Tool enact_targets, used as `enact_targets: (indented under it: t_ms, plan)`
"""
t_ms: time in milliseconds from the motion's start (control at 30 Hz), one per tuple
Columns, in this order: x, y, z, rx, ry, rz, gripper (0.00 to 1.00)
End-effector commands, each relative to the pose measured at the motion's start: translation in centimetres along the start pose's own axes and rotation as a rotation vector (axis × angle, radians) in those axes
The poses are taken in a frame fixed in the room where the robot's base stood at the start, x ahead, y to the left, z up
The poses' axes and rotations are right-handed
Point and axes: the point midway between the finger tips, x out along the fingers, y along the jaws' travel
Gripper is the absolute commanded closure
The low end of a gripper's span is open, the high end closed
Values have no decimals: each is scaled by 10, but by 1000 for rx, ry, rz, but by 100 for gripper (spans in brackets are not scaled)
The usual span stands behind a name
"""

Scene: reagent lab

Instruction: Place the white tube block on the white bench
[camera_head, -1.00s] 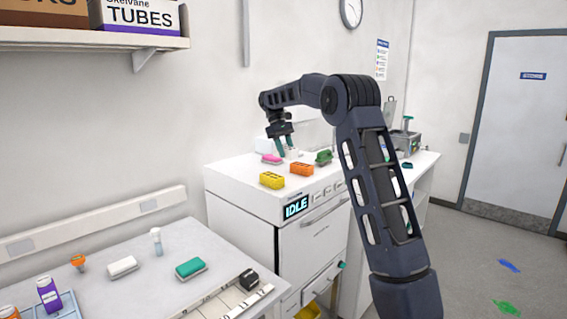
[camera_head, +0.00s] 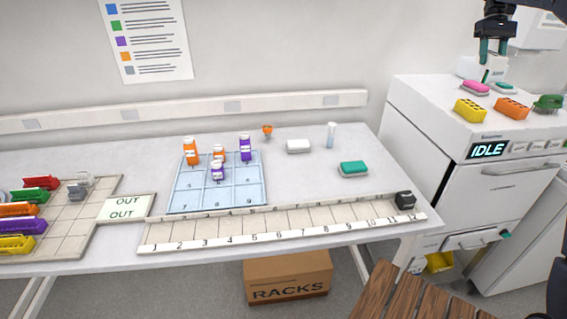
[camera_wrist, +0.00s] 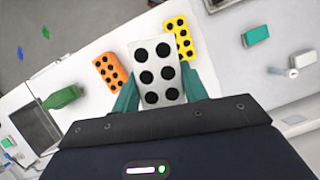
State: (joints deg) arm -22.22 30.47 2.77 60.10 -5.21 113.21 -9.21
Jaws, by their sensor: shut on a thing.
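The white tube block (camera_wrist: 157,70), with two rows of black holes, is between the teal fingers of my gripper (camera_wrist: 155,90) in the wrist view. My gripper (camera_head: 493,50) is at the top right in the head view, shut on the block above the white machine's top; the block is hard to make out there against the pale background. A long pale white bench (camera_head: 300,172) fills the middle and left of the head view.
The white machine (camera_head: 440,110) carries a yellow block (camera_head: 470,110), an orange block (camera_head: 511,108), a pink eraser (camera_head: 476,87) and a green item (camera_head: 547,103). The bench holds a blue grid tray (camera_head: 175,195), a numbered strip (camera_head: 290,222), a white eraser (camera_head: 298,146), a teal eraser (camera_head: 354,168) and a vial (camera_head: 331,135).

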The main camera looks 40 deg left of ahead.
Motion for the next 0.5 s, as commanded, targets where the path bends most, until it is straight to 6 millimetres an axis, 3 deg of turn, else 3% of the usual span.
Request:
enact_targets:
  t_ms: [500]
  plan:
    - [-18,-121,-57,482,-2,-219,83]
